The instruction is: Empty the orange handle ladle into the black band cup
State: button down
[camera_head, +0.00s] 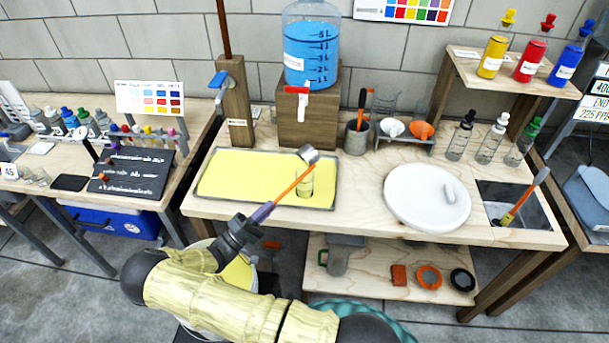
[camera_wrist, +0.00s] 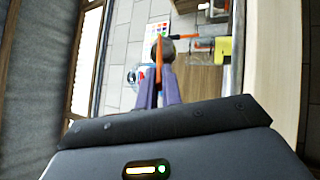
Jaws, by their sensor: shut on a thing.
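My gripper (camera_head: 262,212) has purple fingers and is shut on the orange handle of the ladle (camera_head: 290,187). The handle slants up to the right, and the metal bowl (camera_head: 308,154) is at its upper end, raised over the yellow tray. The wrist view shows the ladle's orange handle (camera_wrist: 158,62) between the purple fingers (camera_wrist: 159,90), with the dark bowl beyond. A clear cup (camera_head: 305,184) stands upright on the tray just below the bowl, partly behind the handle. I cannot make out a black band on it. The ladle's contents are not visible.
The yellow tray (camera_head: 232,203) lies at the bench's left. A blue-filled dispenser (camera_head: 311,50) on a wooden block stands behind it. A grey holder (camera_head: 357,138) and a rack (camera_head: 405,145) stand right of that. A round white board (camera_head: 420,205) covers the bench's right middle.

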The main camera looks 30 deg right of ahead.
jog(key=shift+w+d+f+h+b, duration=0.1)
jog(key=shift+d+f+h+b, duration=0.15)
jog(key=shift+f+h+b, duration=0.8)
jog(key=shift+d+f+h+b, duration=0.15)
jog(key=shift+f+b, duration=0.4)
jog(key=shift+b, duration=1.1)
jog(key=shift+t+h, duration=0.5)
jog(key=shift+h, duration=0.1)
jog(key=shift+w+d+r+p, duration=0.1)
jog(key=shift+d+r+p, duration=0.15)
jog(key=shift+r, duration=0.65)
jog(key=shift+s+d+r+p, duration=0.1)
jog(key=shift+d+r+p, duration=0.15)
jog(key=shift+r, duration=0.65)
jog(key=shift+w+d+r+p, duration=0.15)
jog(key=shift+r+p, duration=0.2)
jog(key=shift+r, duration=0.55)
